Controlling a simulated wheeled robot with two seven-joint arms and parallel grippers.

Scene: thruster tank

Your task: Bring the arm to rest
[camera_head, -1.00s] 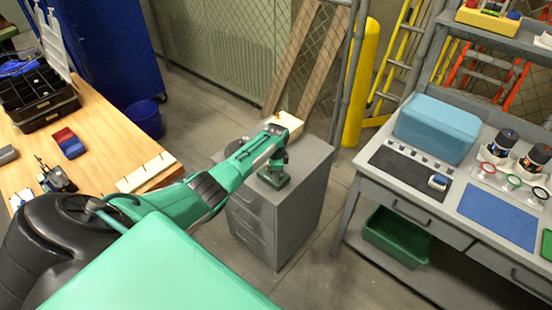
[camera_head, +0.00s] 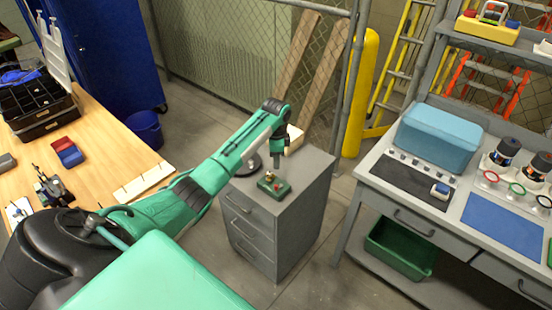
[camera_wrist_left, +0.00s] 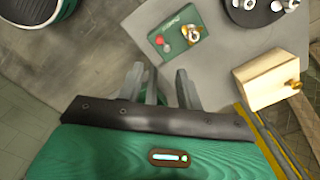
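My left gripper (camera_head: 278,166) points down over the grey cabinet, above a small green block (camera_head: 272,186). In the left wrist view my left gripper (camera_wrist_left: 160,72) shows its fingers apart with nothing between them. The green block (camera_wrist_left: 174,38) lies flat on the cabinet top beyond the fingertips, apart from them. It bears a red knob and a brass-coloured fitting. My right gripper is in neither view.
The grey cabinet (camera_head: 311,172) also carries a pale wooden box (camera_wrist_left: 268,80) and a dark round base (camera_head: 250,166). A wooden table (camera_head: 100,140) stands left, a grey workbench (camera_head: 365,170) right. Open floor lies between cabinet and bench.

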